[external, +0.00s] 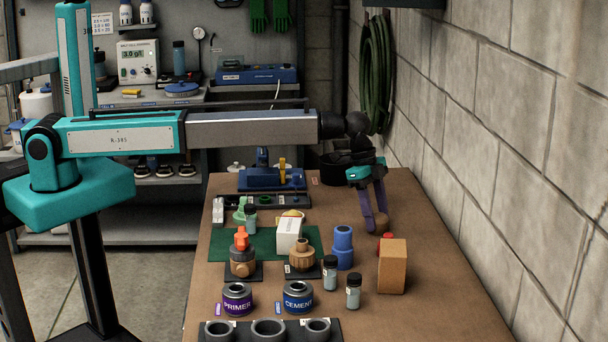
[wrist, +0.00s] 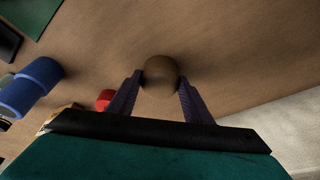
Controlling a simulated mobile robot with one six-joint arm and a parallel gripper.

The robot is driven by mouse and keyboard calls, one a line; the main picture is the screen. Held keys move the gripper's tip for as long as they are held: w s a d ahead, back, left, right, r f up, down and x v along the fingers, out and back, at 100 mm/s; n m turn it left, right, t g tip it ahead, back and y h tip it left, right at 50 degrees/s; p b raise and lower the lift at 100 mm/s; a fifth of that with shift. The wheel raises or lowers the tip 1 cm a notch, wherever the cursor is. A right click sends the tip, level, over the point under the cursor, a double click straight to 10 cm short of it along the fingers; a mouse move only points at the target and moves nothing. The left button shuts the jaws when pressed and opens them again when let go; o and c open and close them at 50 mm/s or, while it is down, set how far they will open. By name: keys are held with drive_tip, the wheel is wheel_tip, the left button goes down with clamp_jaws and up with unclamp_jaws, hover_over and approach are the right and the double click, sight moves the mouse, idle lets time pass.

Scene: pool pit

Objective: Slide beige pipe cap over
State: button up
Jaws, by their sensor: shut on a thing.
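The beige pipe cap (wrist: 161,75) shows as a round brown dome between my two purple fingers in the wrist view. In the external view the cap (external: 381,222) is at the right side of the table, at my fingertips. My gripper (external: 376,218) points down and is shut on the cap. I cannot tell whether the cap touches the table or is held just above it. Its underside is hidden.
A red piece (external: 388,236) lies close to the cap, with a tan block (external: 392,266) in front of it. A blue fitting (external: 343,246) stands to the left. Small jars (external: 330,273) stand nearby. The table (external: 440,270) is clear toward the block wall on the right.

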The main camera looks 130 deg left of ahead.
drive_tip(key=o, duration=1.1)
drive_tip(key=shift+r, duration=0.1)
drive_tip(key=b+v, duration=0.3)
drive_tip(key=v, duration=1)
drive_tip(key=shift+s+r+b, duration=0.2)
drive_tip(key=shift+r+b, duration=0.1)
